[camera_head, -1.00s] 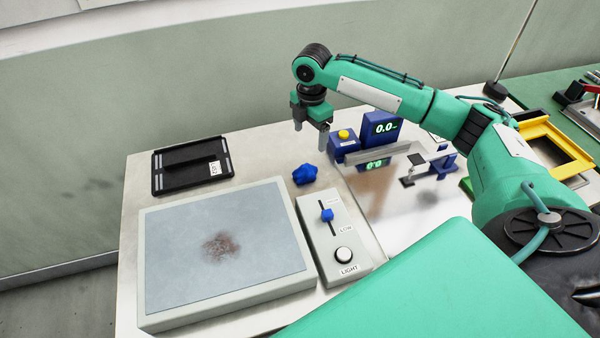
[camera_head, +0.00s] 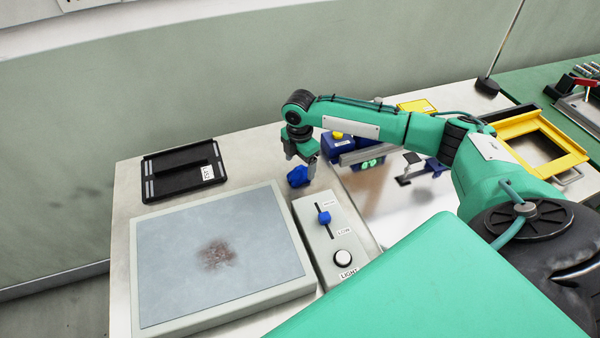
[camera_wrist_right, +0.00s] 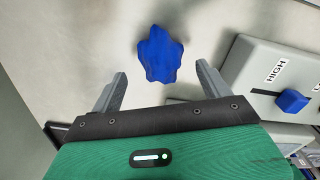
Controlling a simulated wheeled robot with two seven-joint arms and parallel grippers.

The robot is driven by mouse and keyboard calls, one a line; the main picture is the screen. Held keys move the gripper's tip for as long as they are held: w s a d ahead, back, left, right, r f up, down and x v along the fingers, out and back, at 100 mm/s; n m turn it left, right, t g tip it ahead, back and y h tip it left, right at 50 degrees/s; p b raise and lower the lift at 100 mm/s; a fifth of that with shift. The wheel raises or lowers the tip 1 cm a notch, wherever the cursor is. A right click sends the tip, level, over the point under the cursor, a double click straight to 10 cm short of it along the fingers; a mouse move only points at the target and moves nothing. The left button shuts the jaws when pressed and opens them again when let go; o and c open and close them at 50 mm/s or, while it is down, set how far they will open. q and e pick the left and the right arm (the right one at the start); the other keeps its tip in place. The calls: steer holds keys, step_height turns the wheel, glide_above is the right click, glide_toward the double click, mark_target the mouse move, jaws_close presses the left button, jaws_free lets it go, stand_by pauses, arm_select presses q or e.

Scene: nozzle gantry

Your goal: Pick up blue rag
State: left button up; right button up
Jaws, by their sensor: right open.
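The blue rag (camera_head: 298,177) is a small crumpled lump on the pale table, just behind the light panel and the control box. My right gripper (camera_head: 301,168) is directly above it in the head view, pointing down, and covers part of it. In the right wrist view the rag (camera_wrist_right: 160,54) lies ahead of the two grey fingertips, roughly centred between them. The right gripper (camera_wrist_right: 162,84) is open there, with nothing between its fingers. My left gripper is not in view.
A light panel (camera_head: 160,285) with a brown smudge fills the front left. A control box (camera_head: 345,232) with a blue slider stands beside it. A black tray (camera_head: 165,188) lies behind. Blue devices (camera_head: 340,148) stand right of the rag, under my arm. A yellow frame (camera_head: 575,155) is far right.

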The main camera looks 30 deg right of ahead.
mark_target(300, 167)
step_height(300, 167, down, 4)
steer(key=shift+f+p, duration=0.1)
steer(key=shift+p, duration=0.4)
steer(key=c, duration=1)
steer(key=shift+c, duration=0.2)
step_height(300, 167, up, 20)
steer(key=b, duration=0.3)
steer(key=shift+b, duration=0.3)
